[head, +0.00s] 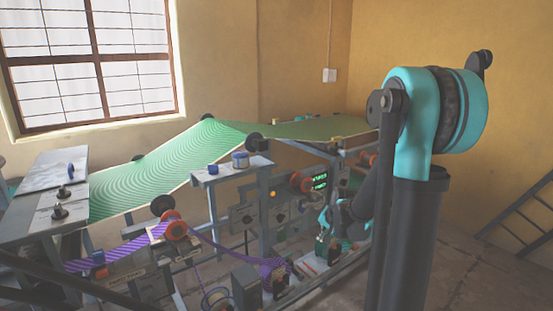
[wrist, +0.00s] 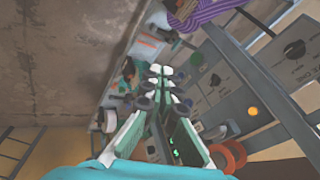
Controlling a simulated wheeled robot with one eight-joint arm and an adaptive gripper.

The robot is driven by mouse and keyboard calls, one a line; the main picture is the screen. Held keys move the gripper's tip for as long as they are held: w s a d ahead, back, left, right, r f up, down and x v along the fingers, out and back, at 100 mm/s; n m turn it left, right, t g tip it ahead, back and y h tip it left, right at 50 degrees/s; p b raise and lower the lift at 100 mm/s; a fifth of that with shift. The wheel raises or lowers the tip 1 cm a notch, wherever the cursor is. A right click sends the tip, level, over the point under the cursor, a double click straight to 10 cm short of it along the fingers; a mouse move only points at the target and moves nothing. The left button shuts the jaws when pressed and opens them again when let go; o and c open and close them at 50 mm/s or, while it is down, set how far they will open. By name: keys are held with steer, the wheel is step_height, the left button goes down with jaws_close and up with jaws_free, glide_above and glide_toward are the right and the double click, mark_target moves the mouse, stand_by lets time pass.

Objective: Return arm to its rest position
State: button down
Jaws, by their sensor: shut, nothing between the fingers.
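My gripper (wrist: 160,74) is shut and empty in the wrist view, its fingertips together. It points toward the machine's lower shelf, which is blurred behind it. My arm rises large at the right of the head view and hides part of the machine. A teal piece of my arm's far end shows low beside the machine's panel in the head view. Whether the fingertips touch anything there, I cannot tell.
The machine carries a green striped sheet (head: 160,160) and a purple striped band (head: 120,250). Its panel has an orange lamp (wrist: 252,111) and an orange roller (wrist: 228,157). A ladder-like rack (head: 520,215) stands at the right. Bare floor (wrist: 60,70) lies beside the machine.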

steer(key=s+d+f+n+g+h, duration=0.1)
steer(key=s+n, duration=0.6)
steer(key=s, duration=1.7)
steer(key=shift+s+d+f+h, duration=0.2)
steer(key=shift+d+h, duration=0.1)
steer(key=shift+d, duration=0.35)
steer(key=shift+w, duration=0.1)
